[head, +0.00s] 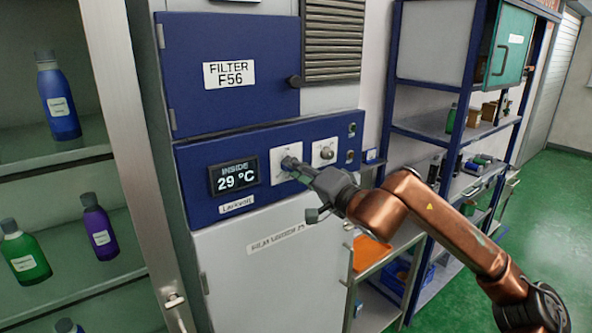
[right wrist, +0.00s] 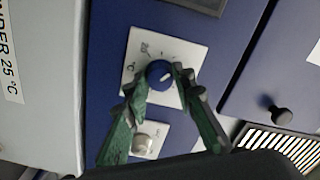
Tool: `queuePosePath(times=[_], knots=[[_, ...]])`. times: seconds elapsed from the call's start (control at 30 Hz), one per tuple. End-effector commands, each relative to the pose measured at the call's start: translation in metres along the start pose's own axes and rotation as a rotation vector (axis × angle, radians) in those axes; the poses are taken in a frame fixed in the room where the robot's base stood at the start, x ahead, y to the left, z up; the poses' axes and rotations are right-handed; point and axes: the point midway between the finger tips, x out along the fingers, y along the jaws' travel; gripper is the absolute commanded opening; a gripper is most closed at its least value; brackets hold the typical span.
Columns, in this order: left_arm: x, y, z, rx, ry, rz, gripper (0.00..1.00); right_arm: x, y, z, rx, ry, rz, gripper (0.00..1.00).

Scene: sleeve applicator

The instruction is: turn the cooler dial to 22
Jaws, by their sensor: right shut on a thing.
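The cooler dial is a round blue knob (right wrist: 159,74) on a white square plate (right wrist: 190,52), seen in the right wrist view. The plate (head: 278,157) also shows in the head view, right of the display (head: 235,177), which reads "INSIDE 29 °C". My right gripper (right wrist: 160,82) is shut on the knob, with one finger on each side. In the head view my right gripper (head: 291,164) reaches the panel from the right and covers most of the knob. My left gripper is in neither view.
A second plate with a pale knob (head: 326,152) sits just right of the dial. Above is a blue "FILTER F56" door (head: 229,75) with a black knob (head: 294,81). A glass-fronted cabinet with bottles (head: 59,97) stands left. Shelving (head: 429,130) stands right, beside open green floor (head: 549,190).

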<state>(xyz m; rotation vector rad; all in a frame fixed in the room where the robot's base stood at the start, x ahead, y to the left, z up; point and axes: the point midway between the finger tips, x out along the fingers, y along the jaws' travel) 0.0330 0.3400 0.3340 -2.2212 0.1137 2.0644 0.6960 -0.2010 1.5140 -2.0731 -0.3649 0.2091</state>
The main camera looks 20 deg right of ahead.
Motion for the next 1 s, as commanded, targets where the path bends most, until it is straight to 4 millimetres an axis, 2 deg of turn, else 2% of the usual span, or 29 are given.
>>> queuePosePath(times=[0.4, 0.93, 0.97, 1.0], knots=[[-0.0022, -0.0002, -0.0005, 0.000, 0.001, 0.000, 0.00, 0.0001, 0.0016, 0.0010, -0.181, -0.002, 0.002, 0.00], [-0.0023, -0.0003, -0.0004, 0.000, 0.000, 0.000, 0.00, 0.0004, 0.0023, 0.0016, -0.203, -0.003, 0.003, 0.00], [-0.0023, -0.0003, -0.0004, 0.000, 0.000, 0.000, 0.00, 0.0004, 0.0024, 0.0016, -0.203, -0.003, 0.003, 0.24], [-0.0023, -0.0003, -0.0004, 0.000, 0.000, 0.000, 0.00, 0.0004, 0.0024, 0.0016, -0.203, -0.003, 0.003, 0.27]])
